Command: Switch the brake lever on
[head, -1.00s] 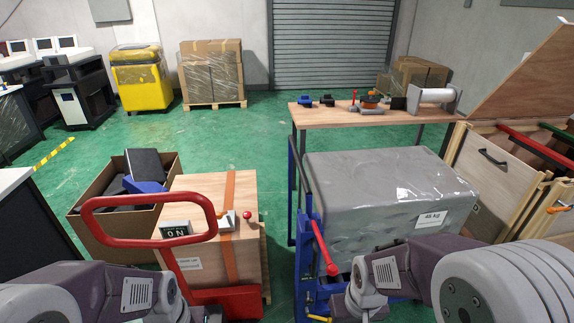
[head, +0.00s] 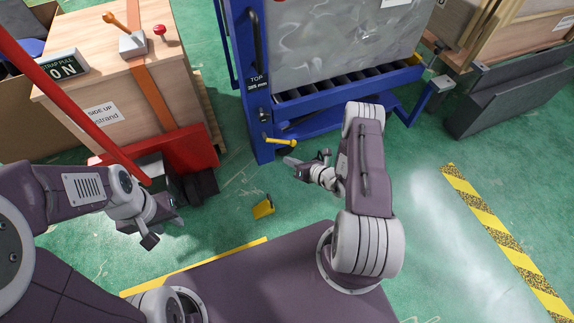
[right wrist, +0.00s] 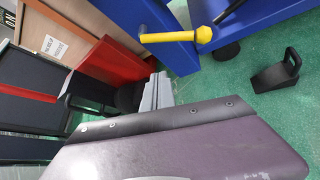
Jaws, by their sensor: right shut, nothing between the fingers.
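A yellow lever (head: 280,141) sticks out sideways near the foot of the blue lift frame (head: 259,120). I take it to be the brake lever; no label on it is readable. It also shows in the right wrist view (right wrist: 175,37), with a thick round end. My right gripper (head: 289,161) is shut and empty, just below the lever in the head view and apart from it. Its fingertips show in the right wrist view (right wrist: 158,90), below the lever. My left gripper (head: 160,232) hangs beside the red pallet truck; its jaw opening is unclear.
A grey wrapped load (head: 345,40) sits on the lift's rollers. A red pallet truck (head: 190,150) and wooden crate (head: 85,95) stand to the left. A small yellow wedge-like object (head: 263,207) lies on the green floor. The floor at right is mostly clear.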

